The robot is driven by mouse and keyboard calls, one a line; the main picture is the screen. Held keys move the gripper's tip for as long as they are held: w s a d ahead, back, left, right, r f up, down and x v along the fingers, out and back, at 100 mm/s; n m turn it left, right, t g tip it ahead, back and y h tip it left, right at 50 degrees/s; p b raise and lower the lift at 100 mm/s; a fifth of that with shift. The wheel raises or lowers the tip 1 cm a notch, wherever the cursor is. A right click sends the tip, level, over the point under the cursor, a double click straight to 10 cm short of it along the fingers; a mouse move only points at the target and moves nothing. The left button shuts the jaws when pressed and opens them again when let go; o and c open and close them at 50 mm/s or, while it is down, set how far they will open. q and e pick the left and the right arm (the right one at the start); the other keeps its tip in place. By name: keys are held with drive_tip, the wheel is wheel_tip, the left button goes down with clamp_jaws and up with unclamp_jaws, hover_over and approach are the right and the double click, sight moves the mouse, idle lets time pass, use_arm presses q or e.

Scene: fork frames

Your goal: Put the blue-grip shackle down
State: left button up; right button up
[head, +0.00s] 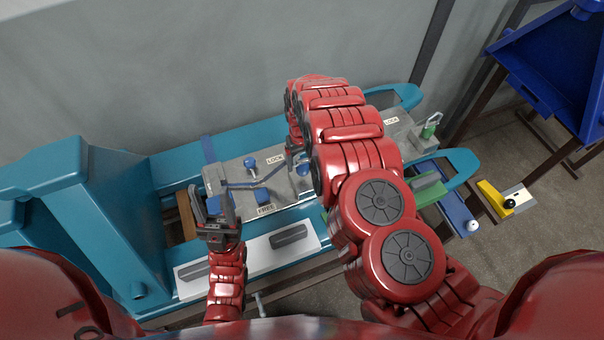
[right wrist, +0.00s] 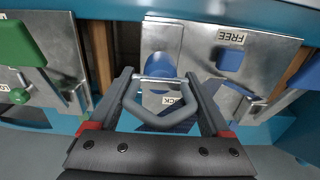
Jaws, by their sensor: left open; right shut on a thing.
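The blue-grip shackle (right wrist: 160,122) shows in the right wrist view as a grey-blue bent loop with a bright silver bar across its far end. It lies between the two fingers of my right gripper (right wrist: 162,82), which is shut on it. Behind it is a metal plate with a LOCK label, partly covered by the loop. I cannot tell whether the shackle touches the plate. In the head view my right arm hides most of that gripper. My left gripper (head: 214,204) is open and empty, at the left end of the grey plate (head: 233,172).
A white panel with dark handles (head: 290,236) lies in front. Green parts (head: 427,190) stand to the right. A blue bin (head: 550,65) is at the far right.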

sight(302, 168)
wheel_tip(302, 168, down, 4)
drive_tip(key=b, duration=0.2)
drive_tip(key=shift+r+b, duration=0.1)
drive_tip(key=shift+b, duration=0.2)
drive_tip(key=shift+r, duration=0.15)
